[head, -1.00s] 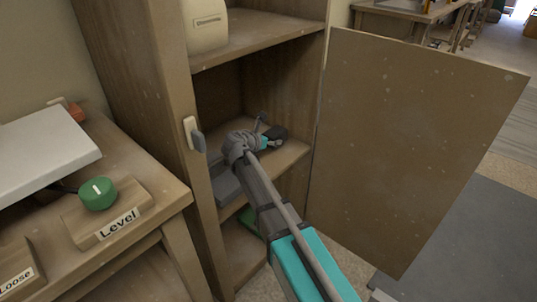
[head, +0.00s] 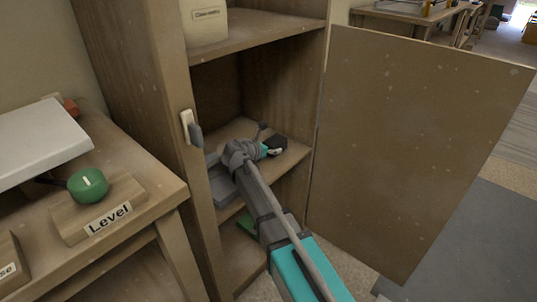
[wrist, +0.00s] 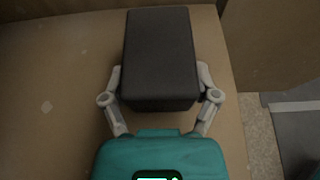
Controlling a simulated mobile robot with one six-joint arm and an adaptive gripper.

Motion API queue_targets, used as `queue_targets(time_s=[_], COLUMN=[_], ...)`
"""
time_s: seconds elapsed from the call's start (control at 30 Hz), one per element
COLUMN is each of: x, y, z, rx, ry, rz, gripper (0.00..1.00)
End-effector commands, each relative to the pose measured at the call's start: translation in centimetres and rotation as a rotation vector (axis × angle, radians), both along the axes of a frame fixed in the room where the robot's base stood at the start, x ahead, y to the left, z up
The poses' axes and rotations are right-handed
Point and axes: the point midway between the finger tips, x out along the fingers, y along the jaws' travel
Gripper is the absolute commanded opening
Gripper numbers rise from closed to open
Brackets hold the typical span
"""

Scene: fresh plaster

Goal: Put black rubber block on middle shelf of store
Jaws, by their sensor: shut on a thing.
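The store is a wooden cupboard (head: 172,165) with its door standing open. My gripper (head: 270,148) reaches inside over the middle shelf (head: 292,158). It is shut on the black rubber block (head: 280,142). In the wrist view the block (wrist: 160,55) sits between the two grey fingers of my gripper (wrist: 160,78), one on each side, with brown shelf board (wrist: 55,90) below it. I cannot tell whether the block's underside touches the shelf. My arm hides part of the shelf's front.
The open door (head: 415,150) stands to the right of my arm. A pale container (head: 206,26) is on the shelf above. A grey item (head: 222,186) lies on the middle shelf's left. A bench with a green knob (head: 88,187) marked "Level" is at left.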

Motion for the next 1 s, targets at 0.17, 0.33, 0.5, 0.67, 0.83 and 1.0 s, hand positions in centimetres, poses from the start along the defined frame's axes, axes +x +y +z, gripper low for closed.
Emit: queue_targets(time_s=[0.17,0.33,0.5,0.67,0.83,1.0], x=[0.01,0.02,0.02,0.03,0.03,0.03], y=[-0.03,-0.06,-0.08,-0.1,-0.13,-0.14], z=[-1.08,-1.02,-1.01,-1.4,-1.27,-1.27], rx=[-0.001,-0.001,-0.001,-0.001,0.0,0.0], ry=[-0.001,-0.001,-0.001,-0.001,0.0,0.0], rz=[0.0,-0.001,-0.001,-0.001,-0.001,-0.002], gripper=[0.18,0.18,0.18,0.18,1.0,1.0])
